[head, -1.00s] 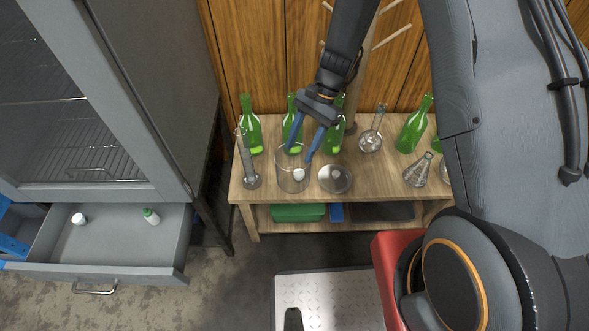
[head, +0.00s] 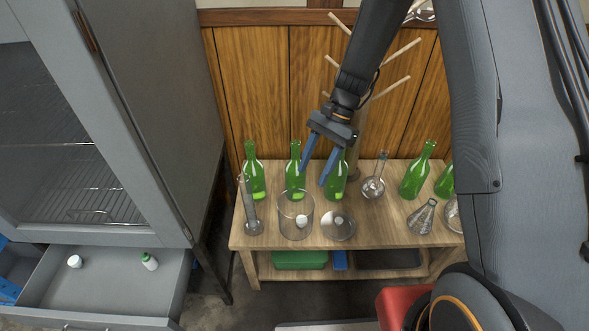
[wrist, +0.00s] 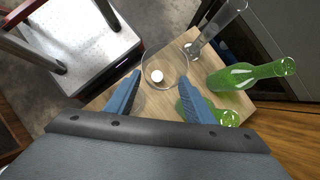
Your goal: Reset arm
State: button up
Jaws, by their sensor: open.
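My gripper (head: 313,178) has two blue fingers spread apart with nothing between them. In the head view it is raised above the wooden table, in front of the green bottles and above a clear glass beaker (head: 283,222). A small white object (head: 301,220) lies inside the beaker. In the wrist view the fingers (wrist: 163,91) point toward the table, and the beaker (wrist: 182,66) with the white object (wrist: 157,76) shows beyond and between them. The arm runs up to the top of the head view.
The wooden table (head: 390,237) holds several green bottles (head: 254,178), a graduated cylinder (head: 248,208), a glass dish (head: 338,226) and flasks (head: 422,216). A wooden peg rack (head: 359,137) stands behind. At left, a grey cabinet's open drawer (head: 105,291) holds two small white bottles (head: 149,261).

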jog(key=shift+r, duration=0.1)
jog(key=s+d+r+n+t+h+p, duration=0.2)
jog(key=s+d+r+n, duration=0.2)
jog(key=s+r, duration=0.5)
jog(key=s+d+r+n+t+h+p, duration=0.2)
jog(key=s+d+r+n+p, duration=0.1)
jog(key=s+d+r+n, duration=0.2)
jog(key=shift+s+d+r, duration=1.2)
jog(key=shift+s+r, duration=1.05)
jog(key=shift+r, duration=0.05)
